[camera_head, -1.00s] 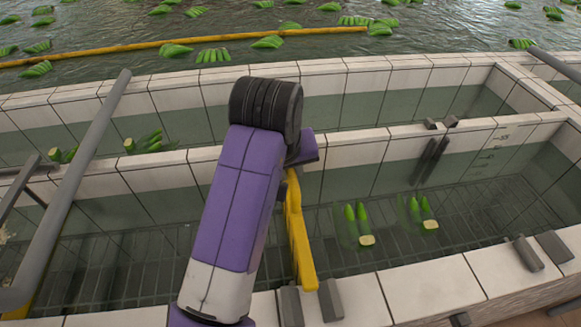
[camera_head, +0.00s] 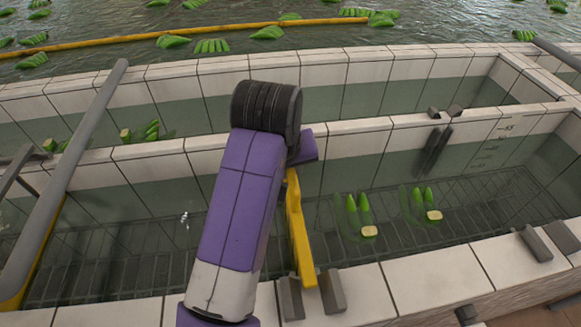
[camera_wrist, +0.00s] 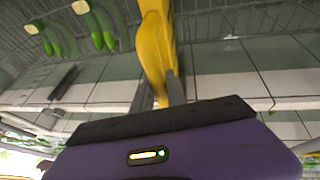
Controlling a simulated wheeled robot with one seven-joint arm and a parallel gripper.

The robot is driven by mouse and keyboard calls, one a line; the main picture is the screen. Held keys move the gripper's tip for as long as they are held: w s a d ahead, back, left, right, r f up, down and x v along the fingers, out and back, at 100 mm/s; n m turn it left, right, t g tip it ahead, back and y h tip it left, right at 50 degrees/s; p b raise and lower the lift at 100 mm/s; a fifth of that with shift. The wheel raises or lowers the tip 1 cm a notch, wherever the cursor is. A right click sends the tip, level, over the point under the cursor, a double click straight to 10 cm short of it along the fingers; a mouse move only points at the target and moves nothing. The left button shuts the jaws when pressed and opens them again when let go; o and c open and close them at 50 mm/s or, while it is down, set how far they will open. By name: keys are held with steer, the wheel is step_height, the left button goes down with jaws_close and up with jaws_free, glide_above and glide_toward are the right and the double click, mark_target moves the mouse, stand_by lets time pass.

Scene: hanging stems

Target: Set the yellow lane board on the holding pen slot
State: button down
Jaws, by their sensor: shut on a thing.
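The yellow lane board (camera_head: 299,235) slants across the near basin in the head view. My gripper, in the wrist view (camera_wrist: 161,88), is shut on it, with a finger on each side. In the head view my purple arm hides most of the gripper. The board's near end shows by a pair of grey slot blocks (camera_head: 333,291) on the near wall; I cannot tell whether it is seated between them. Another pair of grey blocks (camera_head: 437,112) stands on the middle wall, with dark rails (camera_head: 436,150) below it. I cannot tell which pair is the holding pen slot.
Two green banana clusters (camera_head: 368,231) (camera_head: 433,215) float in the near basin right of the board. More grey blocks (camera_head: 535,243) stand on the near wall at right. A grey rail (camera_head: 70,180) crosses at left, near another yellow board (camera_head: 35,265).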

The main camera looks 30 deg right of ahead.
steer(key=shift+f, duration=0.35)
stand_by(0.4)
steer(key=c, duration=1.3)
jaws_free()
steer(key=shift+o, duration=0.5)
steer(key=shift+f, duration=0.1)
steer(key=o, duration=1.2)
steer(key=p+v, duration=0.7)
steer(key=v, duration=0.3)
